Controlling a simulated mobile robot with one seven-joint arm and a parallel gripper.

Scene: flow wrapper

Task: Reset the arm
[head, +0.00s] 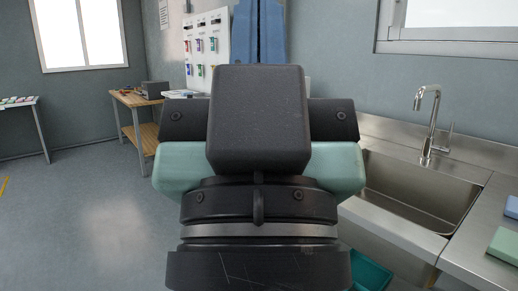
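My gripper (258,125) fills the middle of the head view, seen from behind. Its wide teal body and dark side parts show around a dark box on top, above the round dark wrist. It points away from the camera. Its fingertips are hidden behind its own body, so I cannot see whether it is open or holds anything.
A steel sink (420,190) with a tap (430,125) is at the right, with green and blue items on its counter. A teal bin (370,270) is low beside it. A wooden table (137,98) and a tool board (208,45) stand behind. The left floor is clear.

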